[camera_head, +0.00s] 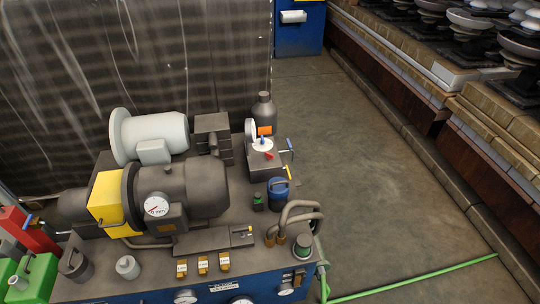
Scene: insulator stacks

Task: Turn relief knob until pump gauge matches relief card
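A round white gauge (157,205) with a dark rim and a red needle faces me on the dark pump body of the hydraulic unit; its figures are too small to read. At the unit's back right, a dark block (264,158) carries a white disc (263,145) with a small blue part and a red pointer. A white round face (250,130) stands behind it, and an orange patch (264,130) shows beside that. I cannot tell which part is the relief knob or which is the relief card. Neither of my grippers is in view.
More gauges (186,297) sit on the blue front panel, partly cut off. A blue-handled lever (290,145), a blue canister (278,190) and curved hoses (300,213) crowd the right side. A green hose (420,278) crosses the floor. Insulator stacks (478,22) stand at upper right.

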